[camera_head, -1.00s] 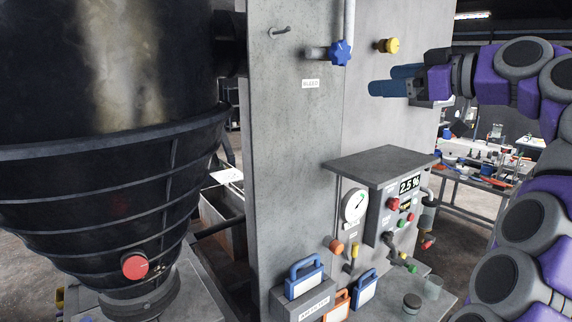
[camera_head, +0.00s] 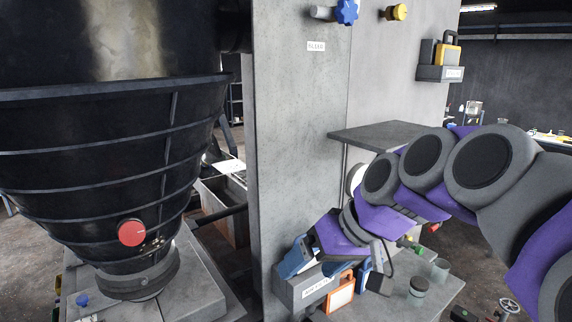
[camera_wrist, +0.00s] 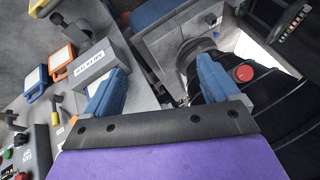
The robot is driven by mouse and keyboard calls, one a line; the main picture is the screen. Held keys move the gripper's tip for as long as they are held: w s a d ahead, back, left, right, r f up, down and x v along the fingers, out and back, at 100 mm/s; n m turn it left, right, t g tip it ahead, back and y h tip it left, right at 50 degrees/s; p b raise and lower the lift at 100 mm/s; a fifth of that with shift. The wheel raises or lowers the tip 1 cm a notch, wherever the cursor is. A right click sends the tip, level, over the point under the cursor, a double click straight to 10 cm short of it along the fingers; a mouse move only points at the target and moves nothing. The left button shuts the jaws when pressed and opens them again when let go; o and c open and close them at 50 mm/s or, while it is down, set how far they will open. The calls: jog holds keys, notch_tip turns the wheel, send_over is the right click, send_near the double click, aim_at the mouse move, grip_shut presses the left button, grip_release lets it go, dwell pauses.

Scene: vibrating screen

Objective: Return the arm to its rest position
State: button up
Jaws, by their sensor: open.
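My gripper (camera_wrist: 160,88) is open in the wrist view, with its two blue fingers wide apart and nothing between them. In the head view my purple and grey arm (camera_head: 425,160) reaches in from the right, folds over and points down and left at the labelled padlock holder (camera_head: 305,288). There the blue fingers are hard to tell from the blue padlock by the holder. In the wrist view the holder (camera_wrist: 93,68) lies close beside the left finger; I cannot tell whether they touch.
The black ribbed cone (camera_head: 90,170) with a red knob (camera_head: 131,232) stands left of the grey wall panel (camera_head: 300,150). A blue valve (camera_head: 346,11) and yellow valve (camera_head: 398,12) sit high. An orange padlock (camera_head: 341,292) stands near the holder.

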jog(key=s+d+f+m+g+h+b, duration=0.1)
jog(key=s+d+f+h, duration=0.1)
jog(key=s+f, duration=0.6)
jog(key=s+d+f+m+g+h+b, duration=0.2)
jog(key=s+d+f, duration=0.2)
jog(key=s+f, duration=0.4)
jog(key=s+d+f+m+g+h+b, duration=0.1)
jog(key=s+d+f+h, duration=0.1)
jog(key=s+f, duration=0.7)
jog(key=shift+d+f+m+g+b, duration=0.3)
jog(key=shift+d+f+g, duration=0.1)
jog(key=shift+d+f, duration=0.4)
jog(key=shift+a, duration=0.1)
jog(key=shift+c, duration=0.2)
dwell(1.6)
jog(key=w+a+r+n+t+y+p, duration=0.15)
jog(key=w+a+r, duration=0.25)
jog(key=w+r, duration=0.6)
jog(key=w+a+r+n+t+y+p, duration=0.1)
jog(key=w+a+r+t+y+p, duration=0.2)
jog(key=w+r, duration=0.7)
jog(key=n+t+y+p, duration=0.55)
jog(key=t+p, duration=0.45)
jog(key=t, duration=0.2)
send_near(351, 8)
jog(key=shift+m, duration=0.4)
jog(key=p+x, duration=0.4)
jog(key=x, duration=0.5)
jog(key=shift+w+a, duration=0.15)
jog(key=shift+w, duration=0.15)
